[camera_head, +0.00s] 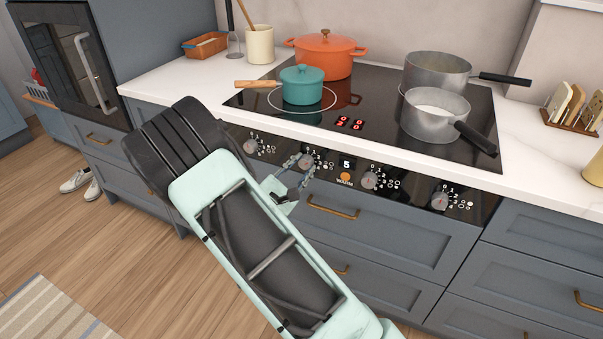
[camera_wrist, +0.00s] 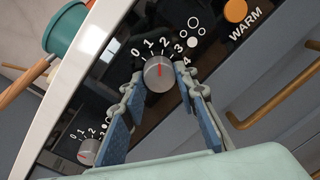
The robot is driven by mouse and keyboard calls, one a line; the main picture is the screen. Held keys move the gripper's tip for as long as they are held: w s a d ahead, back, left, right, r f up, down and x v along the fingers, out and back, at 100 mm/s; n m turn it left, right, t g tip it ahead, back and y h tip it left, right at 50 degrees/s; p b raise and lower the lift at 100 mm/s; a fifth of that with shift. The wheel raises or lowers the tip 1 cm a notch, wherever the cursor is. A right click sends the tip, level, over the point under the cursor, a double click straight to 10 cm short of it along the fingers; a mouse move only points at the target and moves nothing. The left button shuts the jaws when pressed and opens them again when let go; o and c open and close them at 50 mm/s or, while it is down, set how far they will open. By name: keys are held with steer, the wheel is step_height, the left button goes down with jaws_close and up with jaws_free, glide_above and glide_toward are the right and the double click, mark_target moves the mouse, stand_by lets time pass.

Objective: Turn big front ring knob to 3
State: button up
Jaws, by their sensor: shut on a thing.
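My gripper (camera_head: 299,170) reaches the black control strip below the hob, at the second knob (camera_head: 306,161) from the left. In the wrist view my gripper (camera_wrist: 160,88) has one finger on each side of this grey round knob (camera_wrist: 159,74) and is shut on it. The knob's red pointer line points up, roughly between the printed 1 and 2. The 3 (camera_wrist: 179,48) is to the right of the pointer. Ring symbols (camera_wrist: 194,33) beside the scale include a filled white one, too small to read surely.
Other knobs sit to the left (camera_head: 250,146) and right (camera_head: 369,180), (camera_head: 440,200). The orange WARM button (camera_head: 345,177) is close on the right. A teal pot (camera_head: 302,85), an orange pot (camera_head: 324,57) and two metal pans (camera_head: 435,112) stand on the hob. Drawer handles (camera_head: 333,207) project below.

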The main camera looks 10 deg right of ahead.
steer(key=m+b, duration=0.5)
steer(key=b, duration=0.1)
steer(key=shift+f, duration=0.2)
steer(key=m+b, duration=0.2)
steer(key=b, duration=0.1)
steer(key=shift+r+y, duration=0.1)
steer(key=shift+y, duration=0.2)
steer(key=shift+r+m+b, duration=0.1)
steer(key=shift+m+b, duration=0.3)
steer(key=shift+b, duration=0.05)
steer(key=shift+r, duration=0.1)
steer(key=o, duration=1.2)
steer(key=shift+c, duration=0.2)
steer(key=f+v, duration=0.1)
steer(key=v, duration=1.1)
steer(key=shift+r, duration=0.4)
